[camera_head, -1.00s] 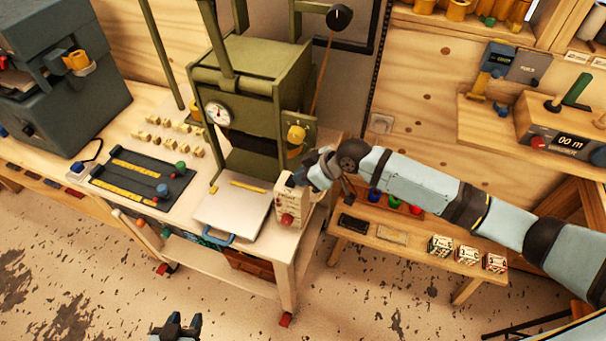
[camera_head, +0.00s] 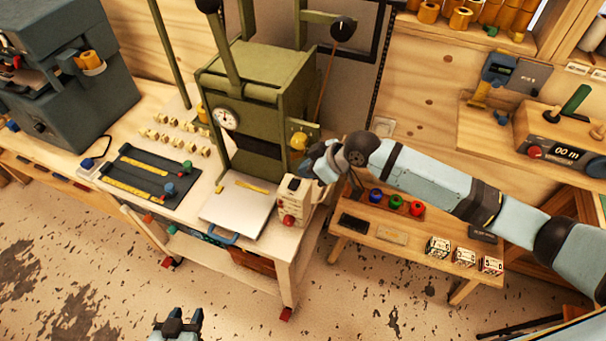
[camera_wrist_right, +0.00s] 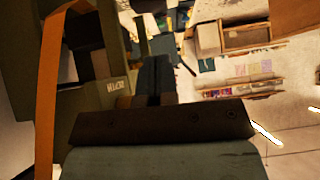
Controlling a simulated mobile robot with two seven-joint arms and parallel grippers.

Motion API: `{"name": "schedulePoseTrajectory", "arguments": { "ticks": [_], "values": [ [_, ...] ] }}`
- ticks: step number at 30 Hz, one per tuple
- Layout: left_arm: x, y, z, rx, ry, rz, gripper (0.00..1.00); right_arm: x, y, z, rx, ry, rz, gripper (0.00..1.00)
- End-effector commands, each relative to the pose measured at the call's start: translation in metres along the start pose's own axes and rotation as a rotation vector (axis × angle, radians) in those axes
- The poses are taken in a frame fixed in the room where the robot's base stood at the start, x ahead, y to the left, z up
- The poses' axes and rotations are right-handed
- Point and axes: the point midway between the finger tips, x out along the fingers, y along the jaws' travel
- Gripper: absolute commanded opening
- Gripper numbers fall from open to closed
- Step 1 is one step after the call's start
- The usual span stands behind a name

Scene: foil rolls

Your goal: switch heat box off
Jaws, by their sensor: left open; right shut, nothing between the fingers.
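A green box-shaped machine (camera_head: 262,92) with a round dial gauge (camera_head: 228,118) and a yellow knob (camera_head: 299,141) stands on the light wooden bench. A small cream box (camera_head: 293,203) with a dark part on top and red controls on its front stands at the bench's right corner. I cannot tell which one the task calls the heat box. My right gripper (camera_head: 318,167) is shut and empty, just above and right of the cream box; contact is unclear. In the right wrist view the dark gripper (camera_wrist_right: 155,80) is partly hidden by my wrist. My left gripper (camera_head: 178,324) is open, low over the floor.
A white plate with a blue handle (camera_head: 222,237) lies before the green machine. A black tray (camera_head: 150,175) and several small yellow pieces (camera_head: 180,134) are left of it.

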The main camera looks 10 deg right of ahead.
Motion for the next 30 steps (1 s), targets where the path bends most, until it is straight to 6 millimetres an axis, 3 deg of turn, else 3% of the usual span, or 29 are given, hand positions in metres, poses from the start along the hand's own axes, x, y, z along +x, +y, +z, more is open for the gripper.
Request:
{"name": "schedulePoseTrajectory", "arguments": {
  "ticks": [1,6,12,30],
  "values": [
    [0.005,0.003,0.009,0.001,-0.002,0.003,0.43,-0.009,0.001,0.008,-0.002,-0.003,0.002,0.00],
    [0.007,0.005,0.014,0.012,0.000,0.014,0.43,-0.045,0.001,0.007,-0.001,-0.004,0.003,0.00],
    [0.009,-0.002,0.017,0.035,-0.001,0.015,0.43,-0.070,0.001,0.006,0.001,-0.003,0.002,0.00],
    [0.012,0.000,0.011,0.029,0.010,0.015,0.43,-0.076,0.001,0.005,0.001,-0.004,0.001,0.00]
  ]
}}
